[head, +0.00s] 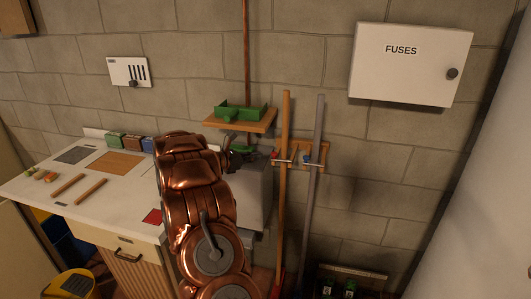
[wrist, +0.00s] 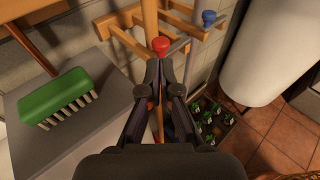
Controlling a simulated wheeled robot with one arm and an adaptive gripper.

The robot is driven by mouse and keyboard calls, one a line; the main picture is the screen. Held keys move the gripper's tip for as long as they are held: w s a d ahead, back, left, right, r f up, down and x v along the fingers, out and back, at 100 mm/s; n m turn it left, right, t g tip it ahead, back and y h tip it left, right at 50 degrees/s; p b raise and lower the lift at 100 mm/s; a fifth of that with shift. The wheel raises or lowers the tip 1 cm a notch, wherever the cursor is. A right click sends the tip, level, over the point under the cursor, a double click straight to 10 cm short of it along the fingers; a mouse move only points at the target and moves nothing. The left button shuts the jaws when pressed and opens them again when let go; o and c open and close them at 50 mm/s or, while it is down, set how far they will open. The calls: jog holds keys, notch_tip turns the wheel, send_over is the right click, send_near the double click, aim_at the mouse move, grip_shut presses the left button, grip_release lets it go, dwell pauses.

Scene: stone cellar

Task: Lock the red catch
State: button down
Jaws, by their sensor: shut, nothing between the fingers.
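The red catch shows as a red knob (wrist: 161,45) just beyond my fingertips in the wrist view. In the head view the red knob (head: 275,155) sits at the left of a wooden wall rack (head: 318,150), beside a wooden pole (head: 284,200). My gripper (wrist: 161,66) is shut and empty, its fingertips just short of the knob in the picture; I cannot tell whether they touch it. In the head view my arm partly hides the gripper (head: 255,153). A blue knob (wrist: 208,18) is on the rack's right, by a grey pole (head: 315,190).
A green brush (wrist: 57,97) lies on a grey surface left of my gripper. A wooden shelf with a green tray (head: 238,113) is above it. A white cylinder (wrist: 252,45) and a crate of bottles (wrist: 214,118) are to the right. A white workbench (head: 110,205) stands left.

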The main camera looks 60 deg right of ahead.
aim_at(272, 154)
jog(key=p+x, duration=0.1)
jog(key=x, duration=0.2)
jog(key=shift+s+r, duration=0.1)
jog(key=shift+r, duration=0.05)
jog(key=shift+s+d+f+p, duration=0.15)
jog(key=shift+d+p, duration=0.1)
jog(key=shift+d, duration=0.05)
jog(key=shift+s+d+f+p, duration=0.15)
jog(key=shift+d+f+p, duration=0.05)
jog(key=shift+d, duration=0.1)
jog(key=shift+w, duration=0.1)
